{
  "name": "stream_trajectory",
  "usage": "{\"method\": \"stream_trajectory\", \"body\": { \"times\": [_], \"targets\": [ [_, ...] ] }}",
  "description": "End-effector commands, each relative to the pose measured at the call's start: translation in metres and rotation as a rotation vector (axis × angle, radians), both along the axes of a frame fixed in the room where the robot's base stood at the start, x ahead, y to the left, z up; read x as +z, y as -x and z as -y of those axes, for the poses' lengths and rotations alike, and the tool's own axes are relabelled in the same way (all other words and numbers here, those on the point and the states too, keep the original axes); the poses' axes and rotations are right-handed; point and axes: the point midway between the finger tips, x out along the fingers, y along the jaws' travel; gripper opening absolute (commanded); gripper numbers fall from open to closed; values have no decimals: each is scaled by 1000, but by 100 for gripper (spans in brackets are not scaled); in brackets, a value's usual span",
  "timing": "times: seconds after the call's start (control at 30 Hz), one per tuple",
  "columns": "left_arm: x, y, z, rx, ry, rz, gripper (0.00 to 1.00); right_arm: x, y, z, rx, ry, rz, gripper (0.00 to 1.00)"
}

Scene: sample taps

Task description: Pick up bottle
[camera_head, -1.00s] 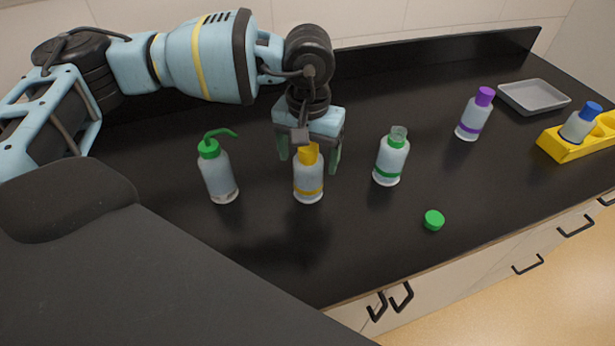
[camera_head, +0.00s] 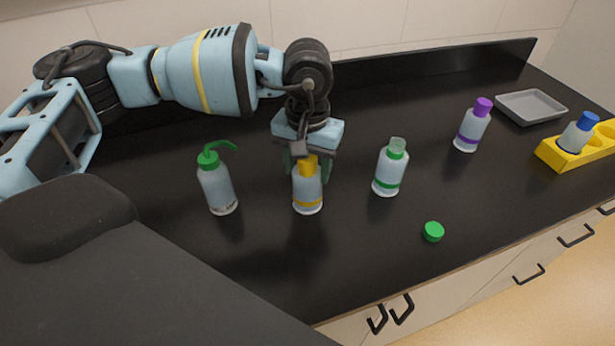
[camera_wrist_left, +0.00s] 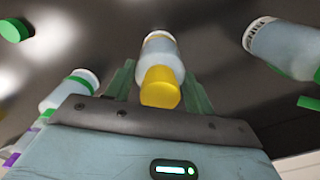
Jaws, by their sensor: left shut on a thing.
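A bottle with a yellow cap and yellow band (camera_head: 308,190) stands upright on the black counter, below and between the fingers of my left gripper (camera_head: 307,172). In the left wrist view the same bottle (camera_wrist_left: 161,60) has its yellow cap towards the camera, with a green finger of the left gripper (camera_wrist_left: 160,85) on each side. The left gripper is shut on this bottle, near its upper part. The bottle's base appears to be on the counter; I cannot tell whether it is lifted. My right gripper is not in view.
A green-spout wash bottle (camera_head: 217,185) stands to the left, an open green-banded bottle (camera_head: 390,172) to the right. A green cap (camera_head: 433,231) lies in front. Further right are a purple-capped bottle (camera_head: 472,128), a grey tray (camera_head: 531,107) and a yellow rack (camera_head: 566,158) holding a blue-capped bottle (camera_head: 577,135).

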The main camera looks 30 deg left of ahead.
Motion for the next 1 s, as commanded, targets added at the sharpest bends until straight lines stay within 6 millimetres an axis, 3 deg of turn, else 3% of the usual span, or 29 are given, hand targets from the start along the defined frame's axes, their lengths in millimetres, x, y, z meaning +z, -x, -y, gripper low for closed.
{"method": "stream_trajectory", "body": {
  "times": [0.23,0.4,0.8,1.0],
  "targets": [
    [13,-1,1,-1,2,1,9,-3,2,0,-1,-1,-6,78],
    [37,-1,1,-3,3,2,9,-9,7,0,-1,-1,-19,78],
    [41,4,97,-8,1,-2,9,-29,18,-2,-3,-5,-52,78],
    [46,6,133,-5,1,-1,9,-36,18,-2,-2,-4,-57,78]
  ]
}}
